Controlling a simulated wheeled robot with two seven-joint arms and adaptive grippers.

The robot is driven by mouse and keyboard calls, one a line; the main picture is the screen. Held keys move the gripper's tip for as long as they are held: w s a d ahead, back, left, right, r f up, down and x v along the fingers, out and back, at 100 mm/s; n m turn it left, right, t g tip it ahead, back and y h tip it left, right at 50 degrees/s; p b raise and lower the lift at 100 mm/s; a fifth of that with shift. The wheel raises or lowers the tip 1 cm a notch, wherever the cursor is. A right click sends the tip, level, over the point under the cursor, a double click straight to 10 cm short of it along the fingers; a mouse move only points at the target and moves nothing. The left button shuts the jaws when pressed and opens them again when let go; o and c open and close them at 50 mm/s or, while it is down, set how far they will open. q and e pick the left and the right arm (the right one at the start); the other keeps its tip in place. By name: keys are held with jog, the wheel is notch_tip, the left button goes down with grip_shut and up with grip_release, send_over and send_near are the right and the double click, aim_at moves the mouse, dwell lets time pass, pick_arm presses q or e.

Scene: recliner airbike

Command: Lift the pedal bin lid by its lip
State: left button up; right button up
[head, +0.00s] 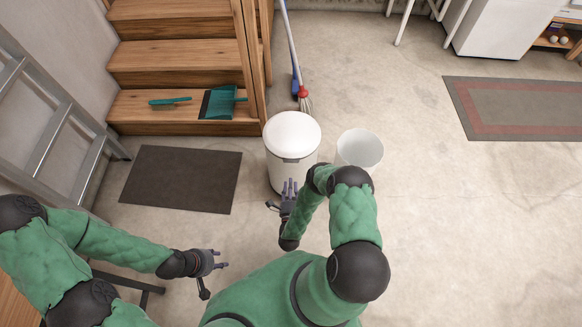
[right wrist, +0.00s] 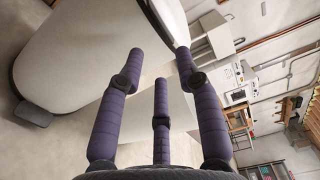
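The white pedal bin (head: 280,172) stands upright on the floor, its round white lid (head: 292,132) down on top. A grey lip (head: 291,160) shows at the lid's front edge. My right gripper (head: 288,190) is in front of the bin, below the lip, with fingers spread and nothing between them. In the right wrist view its fingers (right wrist: 160,72) point toward the bin body (right wrist: 75,55) and the dark-edged lid (right wrist: 168,18); whether they touch cannot be told. The pedal (right wrist: 33,113) shows at the bin's foot. My left gripper (head: 213,268) is open and empty, low at left, away from the bin.
An open white bucket (head: 360,149) stands just right of the bin. Wooden stairs (head: 178,55) with a teal dustpan (head: 218,103) and brush (head: 170,101) are behind left. A dark mat (head: 182,179) lies left, beside a grey ladder (head: 55,128).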

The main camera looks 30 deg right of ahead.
aim_at(291, 159)
jog(key=b+x, duration=0.3)
jog(key=x, duration=0.6)
jog(key=shift+w+d+b, duration=0.15)
jog(key=shift+w+b, duration=0.2)
grip_shut()
